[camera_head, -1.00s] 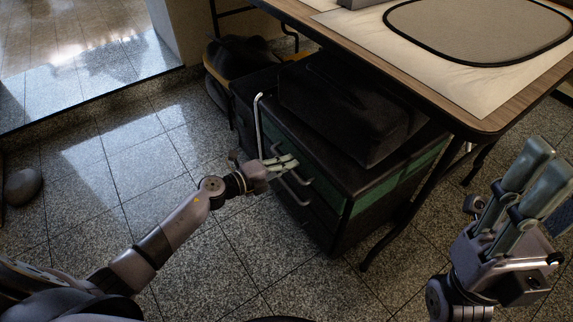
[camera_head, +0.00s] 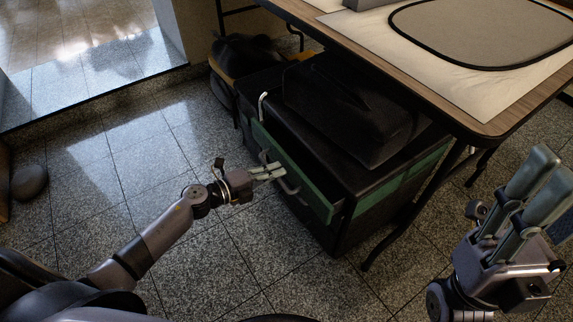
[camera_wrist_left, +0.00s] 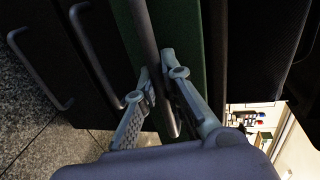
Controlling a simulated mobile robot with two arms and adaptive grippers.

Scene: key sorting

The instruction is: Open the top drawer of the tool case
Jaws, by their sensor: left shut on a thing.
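The tool case (camera_head: 350,215) is a dark cabinet with green fronts under the table. Its top drawer (camera_head: 315,195), with a green front, stands partly pulled out, with a dark gap behind the front. My left gripper (camera_head: 268,172) is shut on the top drawer's grey bar handle (camera_head: 288,187). In the left wrist view the handle (camera_wrist_left: 149,45) runs between the two fingers (camera_wrist_left: 160,90), with the green drawer front (camera_wrist_left: 182,40) behind it. My right gripper (camera_head: 549,172) is open and empty at the right, away from the case.
A dark bag-like object (camera_head: 360,110) lies on the case. The wooden table (camera_head: 440,105) overhangs it, and a table leg (camera_head: 395,225) stands at its right. Lower drawer handles (camera_wrist_left: 35,75) show in the wrist view.

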